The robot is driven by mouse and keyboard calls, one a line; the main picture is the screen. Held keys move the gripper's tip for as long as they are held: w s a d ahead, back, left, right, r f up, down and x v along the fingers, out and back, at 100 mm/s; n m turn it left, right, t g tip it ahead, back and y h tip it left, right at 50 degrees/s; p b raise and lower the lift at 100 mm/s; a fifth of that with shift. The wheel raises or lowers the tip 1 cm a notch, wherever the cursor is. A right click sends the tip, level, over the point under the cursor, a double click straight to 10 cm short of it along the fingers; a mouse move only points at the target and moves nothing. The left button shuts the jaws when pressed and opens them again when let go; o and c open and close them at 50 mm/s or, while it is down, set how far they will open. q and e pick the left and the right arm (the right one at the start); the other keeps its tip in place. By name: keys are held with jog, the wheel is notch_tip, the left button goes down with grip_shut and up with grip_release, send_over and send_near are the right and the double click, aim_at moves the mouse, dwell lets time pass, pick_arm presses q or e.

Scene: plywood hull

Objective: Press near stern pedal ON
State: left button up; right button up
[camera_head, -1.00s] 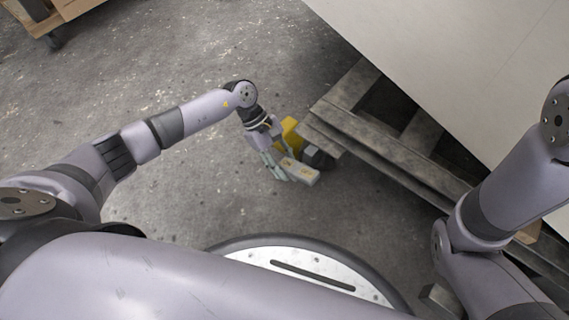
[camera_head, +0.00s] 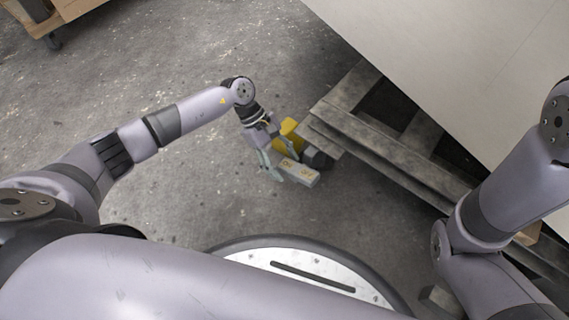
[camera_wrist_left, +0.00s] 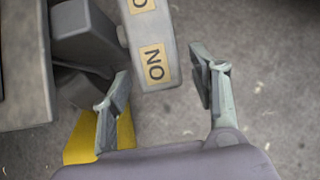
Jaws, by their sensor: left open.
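The pedal (camera_head: 300,172) is a grey bar with two tan labels, beside the corner of the wooden frame. In the left wrist view the pedal (camera_wrist_left: 149,35) carries a label reading ON near its closer end; the other label is cut off by the picture's top edge. My left gripper (camera_head: 277,160) is over the pedal's left end in the head view. In the left wrist view my left gripper (camera_wrist_left: 160,78) is open and empty, its fingers on either side of the ON end. I cannot tell whether it touches. My right gripper is not visible.
A yellow part (camera_head: 289,131) and a dark block (camera_head: 318,158) sit beside the pedal. The weathered wooden frame (camera_head: 345,130) supports a large pale panel (camera_head: 470,70) on the right. A wheeled wooden cart (camera_head: 75,10) stands top left. The concrete floor left of the pedal is clear.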

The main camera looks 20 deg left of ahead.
pick_arm(q)
jog(key=v, duration=1)
jog(key=shift+a+r, duration=0.2)
jog(key=shift+r, duration=0.15)
